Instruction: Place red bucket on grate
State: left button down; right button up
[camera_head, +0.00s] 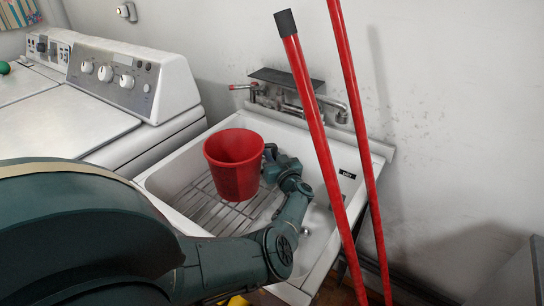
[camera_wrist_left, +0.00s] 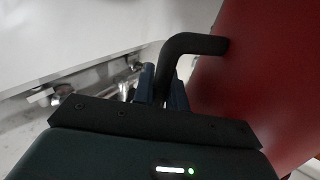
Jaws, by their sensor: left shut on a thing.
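The red bucket (camera_head: 235,165) is upright inside the white utility tub, over the back part of the metal wire grate (camera_head: 212,212). I cannot tell whether its base touches the grate. My left gripper (camera_head: 271,153) is at the bucket's right side. In the left wrist view the gripper (camera_wrist_left: 163,92) is shut on the bucket's black bent handle (camera_wrist_left: 196,43), and the red bucket wall (camera_wrist_left: 265,85) fills the right side. The bucket hides part of the grate. My right gripper is not in view.
The white tub's (camera_head: 163,163) walls surround the grate. A faucet (camera_head: 335,106) and a dark shelf (camera_head: 286,80) are at the back. Two red poles (camera_head: 318,140) (camera_head: 362,150) lean in front of the tub's right side. A washer (camera_head: 135,85) stands at the left.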

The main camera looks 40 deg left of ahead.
pick_arm(q)
jog(key=c, duration=1.4)
grip_release()
jog(key=shift+f, duration=0.1)
jog(key=shift+d+r+p, duration=0.25)
jog(key=shift+r+p, duration=0.05)
jog(key=shift+p, duration=0.15)
jog(key=p+v, duration=0.1)
jog(key=v, duration=0.6)
jog(key=shift+p, duration=0.3)
jog(key=shift+s, duration=0.1)
